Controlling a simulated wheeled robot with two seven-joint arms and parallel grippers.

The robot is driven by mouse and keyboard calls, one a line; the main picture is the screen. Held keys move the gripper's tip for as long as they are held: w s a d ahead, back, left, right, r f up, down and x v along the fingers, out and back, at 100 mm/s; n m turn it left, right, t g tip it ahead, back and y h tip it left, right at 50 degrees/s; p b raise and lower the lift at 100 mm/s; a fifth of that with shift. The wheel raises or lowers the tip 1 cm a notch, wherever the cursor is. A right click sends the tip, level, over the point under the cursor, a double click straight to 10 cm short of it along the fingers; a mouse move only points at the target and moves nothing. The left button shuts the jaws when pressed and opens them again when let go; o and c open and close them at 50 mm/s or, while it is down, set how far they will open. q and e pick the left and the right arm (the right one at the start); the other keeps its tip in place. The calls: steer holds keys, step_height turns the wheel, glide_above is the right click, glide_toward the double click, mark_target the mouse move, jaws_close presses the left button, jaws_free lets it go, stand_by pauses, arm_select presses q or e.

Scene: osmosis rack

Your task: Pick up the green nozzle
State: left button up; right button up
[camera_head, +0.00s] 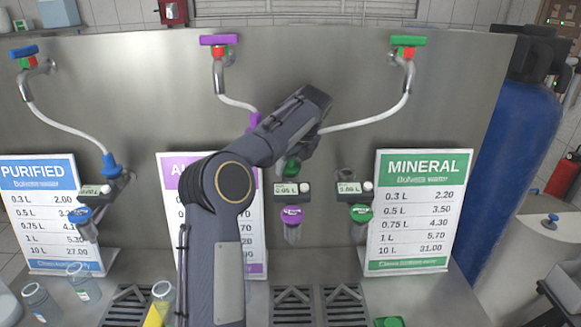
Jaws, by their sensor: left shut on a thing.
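The green nozzle (292,166) is at the end of the white hose (368,124) that comes from the green-handled tap (408,42) on the right. My left gripper (300,155) is shut on the green nozzle, in front of the steel panel and above the purple-capped outlet (292,214). The arm hides most of the gripper and part of the nozzle. My right gripper is not in view.
The green-capped outlet (361,214) is to the right, beside the MINERAL price sign (418,212). The purple nozzle (255,121) is close left of my forearm. The blue nozzle (111,165) is at far left. Glass jars (84,283) stand on the counter at lower left.

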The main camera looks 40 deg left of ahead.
arm_select(q)
steer(key=shift+r, duration=0.45)
step_height(320, 180, up, 2)
steer(key=shift+r, duration=0.15)
steer(key=s+d+r, duration=0.3)
steer(key=s+r, duration=1)
steer(key=r, duration=0.1)
steer(key=shift+s+r, duration=0.15)
steer(key=shift+s, duration=0.2)
steer(key=shift+d, duration=0.2)
stand_by(0.4)
